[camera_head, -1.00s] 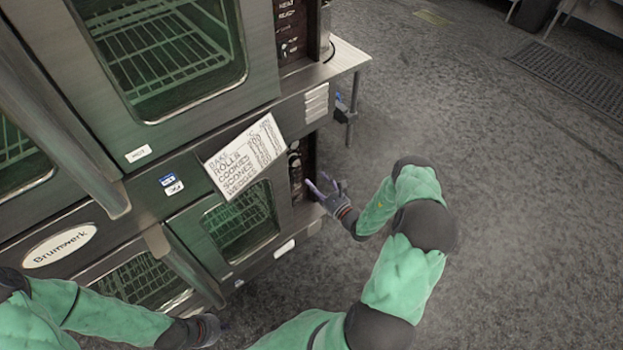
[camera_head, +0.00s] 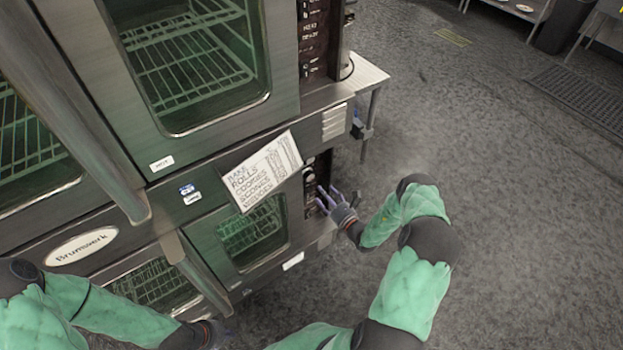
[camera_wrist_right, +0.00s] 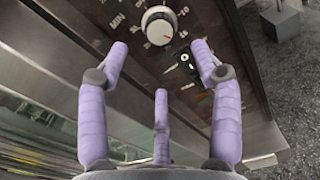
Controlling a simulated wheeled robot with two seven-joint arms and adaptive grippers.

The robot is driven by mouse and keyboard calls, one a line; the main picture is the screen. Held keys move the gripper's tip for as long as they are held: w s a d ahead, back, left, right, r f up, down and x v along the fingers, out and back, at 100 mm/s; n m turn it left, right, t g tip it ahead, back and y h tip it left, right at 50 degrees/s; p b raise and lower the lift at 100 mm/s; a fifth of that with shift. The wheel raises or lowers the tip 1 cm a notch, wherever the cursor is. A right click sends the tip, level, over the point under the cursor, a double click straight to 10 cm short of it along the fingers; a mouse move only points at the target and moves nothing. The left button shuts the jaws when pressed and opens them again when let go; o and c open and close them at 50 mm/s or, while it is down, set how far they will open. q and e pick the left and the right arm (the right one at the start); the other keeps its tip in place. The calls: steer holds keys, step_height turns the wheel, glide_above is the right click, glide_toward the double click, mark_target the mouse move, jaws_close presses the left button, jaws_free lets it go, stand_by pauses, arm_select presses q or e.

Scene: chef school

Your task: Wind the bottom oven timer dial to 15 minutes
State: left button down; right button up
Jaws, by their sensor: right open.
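The bottom oven's control panel (camera_head: 312,187) is a dark strip to the right of its door in the head view. In the right wrist view, a round white timer dial (camera_wrist_right: 159,26) with a red mark sits on the panel, with "MIN" and printed numbers around it. My right gripper (camera_head: 325,198) is open in front of this panel. In the right wrist view its lilac fingers (camera_wrist_right: 160,62) are spread below and to either side of the dial, with nothing between them. My left gripper (camera_head: 215,333) is low at the bottom edge, partly cut off; its fingers are unclear.
A paper card (camera_head: 262,172) listing baked goods hangs over the bottom oven's door top. A small black switch (camera_wrist_right: 184,64) is below the dial. The bottom oven door handle (camera_head: 205,278) juts out left of the panel. The floor (camera_head: 500,200) to the right is clear.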

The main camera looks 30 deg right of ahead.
mark_target(311, 178)
steer(key=w, duration=0.3)
steer(key=w+b, duration=0.1)
steer(key=w, duration=0.2)
steer(key=w+b, duration=0.1)
steer(key=w, duration=0.2)
steer(key=shift+w+a, duration=0.2)
steer(key=shift+a, duration=0.15)
steer(key=c, duration=1.1)
steer(key=shift+c, duration=0.2)
